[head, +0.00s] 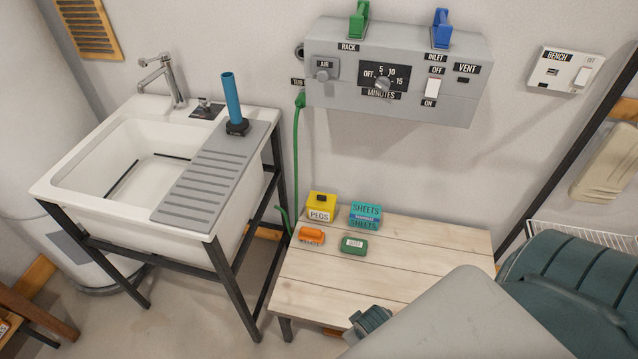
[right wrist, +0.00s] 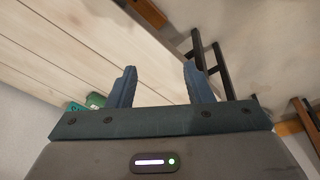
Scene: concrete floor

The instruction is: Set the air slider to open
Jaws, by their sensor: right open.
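The grey control box (head: 420,95) is mounted on the wall. Its AIR control (head: 322,75), a small grey knob on a plate under an AIR label, is at its left end; its exact setting is too small to tell. My right gripper (head: 368,320) is low over the front of the wooden bench, well below and apart from the box. In the right wrist view its two blue fingers (right wrist: 160,82) are spread with nothing between them. My left gripper is not in view.
A sink (head: 75,180) with a ribbed grey drainer stands left. The bench (head: 320,285) holds a yellow PEGS box (head: 321,204), a SHEETS box (head: 365,215), and orange and green items. A green hose (head: 297,150) hangs below the box's left end. The wall before the box is clear.

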